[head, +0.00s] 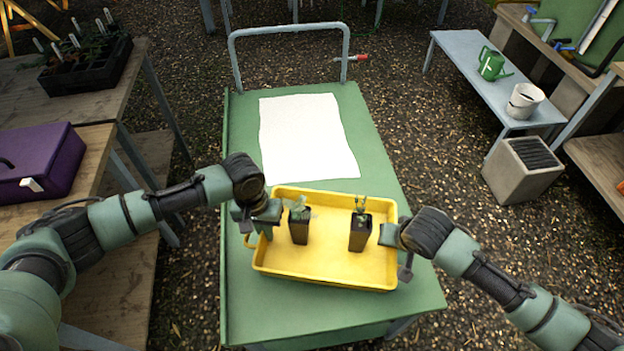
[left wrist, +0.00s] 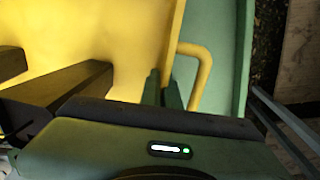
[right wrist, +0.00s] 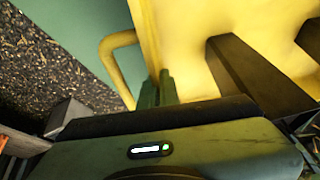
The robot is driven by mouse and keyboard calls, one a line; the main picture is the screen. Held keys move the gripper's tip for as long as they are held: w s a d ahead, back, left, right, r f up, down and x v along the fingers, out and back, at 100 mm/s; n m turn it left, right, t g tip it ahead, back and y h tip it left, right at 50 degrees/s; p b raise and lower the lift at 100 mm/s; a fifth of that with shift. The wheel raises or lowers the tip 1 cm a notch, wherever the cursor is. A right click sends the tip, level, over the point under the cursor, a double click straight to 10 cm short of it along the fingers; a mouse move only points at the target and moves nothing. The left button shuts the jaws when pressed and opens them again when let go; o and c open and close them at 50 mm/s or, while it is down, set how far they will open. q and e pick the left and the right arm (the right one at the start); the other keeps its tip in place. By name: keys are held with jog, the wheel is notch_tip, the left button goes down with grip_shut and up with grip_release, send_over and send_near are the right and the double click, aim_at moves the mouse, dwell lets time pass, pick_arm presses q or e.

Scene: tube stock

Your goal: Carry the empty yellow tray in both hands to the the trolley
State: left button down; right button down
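The yellow tray (head: 330,270) is over the near half of the green-topped trolley (head: 285,320); I cannot tell whether it rests on the top. It is not empty: two dark pots with seedlings, a left one (head: 299,227) and a right one (head: 360,233), stand in it. My left gripper (head: 262,222) is at the tray's left wall; its fingers (left wrist: 164,92) close on the wall beside the yellow loop handle (left wrist: 202,70). My right gripper (head: 388,234) is at the right wall; its fingers (right wrist: 157,90) close on it beside the other handle (right wrist: 112,62).
A white sheet (head: 305,138) lies on the trolley's far half, before its push bar (head: 290,30). A wooden bench with a purple case (head: 45,160) and a black plant crate (head: 88,68) stands left. A bench (head: 470,60) and a grey planter (head: 522,168) stand right.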

aim_at(389, 249)
pick_arm(q)
jog(key=shift+f, duration=0.1)
pick_arm(e)
jog(key=shift+f, duration=0.1)
